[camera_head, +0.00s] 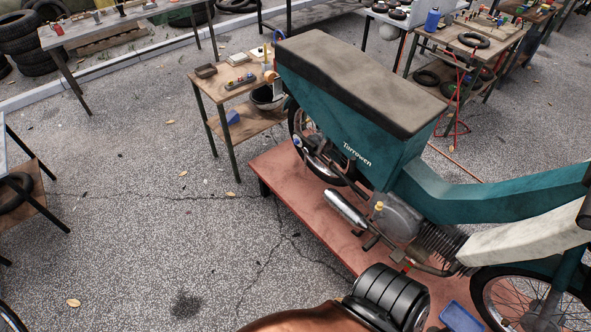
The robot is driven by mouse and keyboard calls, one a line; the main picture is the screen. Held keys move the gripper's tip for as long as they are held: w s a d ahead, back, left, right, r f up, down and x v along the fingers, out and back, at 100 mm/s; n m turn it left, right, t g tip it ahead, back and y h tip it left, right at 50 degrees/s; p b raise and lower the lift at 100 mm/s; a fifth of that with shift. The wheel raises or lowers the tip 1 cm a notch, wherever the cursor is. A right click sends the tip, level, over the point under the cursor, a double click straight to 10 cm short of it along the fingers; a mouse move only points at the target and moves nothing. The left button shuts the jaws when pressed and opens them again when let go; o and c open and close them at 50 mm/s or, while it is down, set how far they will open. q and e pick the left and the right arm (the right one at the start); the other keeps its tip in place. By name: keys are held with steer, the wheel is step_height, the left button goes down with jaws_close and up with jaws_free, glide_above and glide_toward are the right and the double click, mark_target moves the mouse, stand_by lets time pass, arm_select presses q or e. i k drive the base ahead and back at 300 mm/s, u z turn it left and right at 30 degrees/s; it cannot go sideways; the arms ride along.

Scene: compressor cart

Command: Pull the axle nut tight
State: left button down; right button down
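A teal moped (360,150) with a dark seat stands on a low red platform (285,185). Its rear wheel (298,128) shows partly at the left, with metal parts around the hub; the seat and side panel cover the rest. The axle nut is too small or hidden to make out. The front wheel (525,305) is cut off at the bottom right. Neither of my grippers is in view.
A small wooden table (215,90) with a tool tray (240,82) stands behind the rear wheel. A blue tray (460,317) lies at the platform's near edge. Other worktables and stacked tires (30,45) stand farther back.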

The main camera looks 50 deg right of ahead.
mark_target(305, 164)
steer(key=z, duration=0.4)
steer(key=i, duration=0.85)
steer(key=z, duration=1.05)
steer(key=i, duration=0.3)
steer(key=z, duration=0.2)
